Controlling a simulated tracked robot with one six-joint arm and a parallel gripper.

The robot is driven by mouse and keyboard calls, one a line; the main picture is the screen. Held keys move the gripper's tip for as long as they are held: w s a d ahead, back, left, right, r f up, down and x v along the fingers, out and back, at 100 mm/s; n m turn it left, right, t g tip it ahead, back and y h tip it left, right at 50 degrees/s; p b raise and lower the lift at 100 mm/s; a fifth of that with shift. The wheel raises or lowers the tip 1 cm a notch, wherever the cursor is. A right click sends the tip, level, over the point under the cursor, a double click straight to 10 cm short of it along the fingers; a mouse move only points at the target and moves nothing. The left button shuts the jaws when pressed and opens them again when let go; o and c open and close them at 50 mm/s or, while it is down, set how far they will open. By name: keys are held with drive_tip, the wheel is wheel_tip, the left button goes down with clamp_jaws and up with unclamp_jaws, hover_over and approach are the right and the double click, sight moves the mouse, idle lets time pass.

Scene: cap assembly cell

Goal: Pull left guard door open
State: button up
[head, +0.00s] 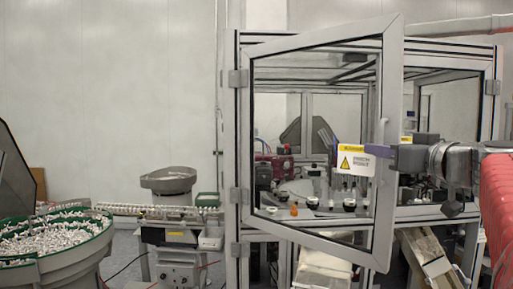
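The left guard door (389,90) is a clear panel in a grey metal frame, hinged at its left side on the machine cell. It stands partly open, with its right edge swung out towards me. A yellow and white warning label (355,161) is on the panel. My gripper (380,151) comes in from the right and its purple-grey fingers overlap the door's right frame bar, beside the label. A small handle piece (383,129) shows just above the fingers. Whether the fingers are closed on the handle is hidden.
The right guard door area (490,100) is behind my arm. Inside the cell is a round table (325,212) with small parts. At left stand a green-rimmed bowl (30,262) of white caps and a feeder bowl (168,178). The floor left of the door has some room.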

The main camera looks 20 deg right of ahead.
clamp_jaws()
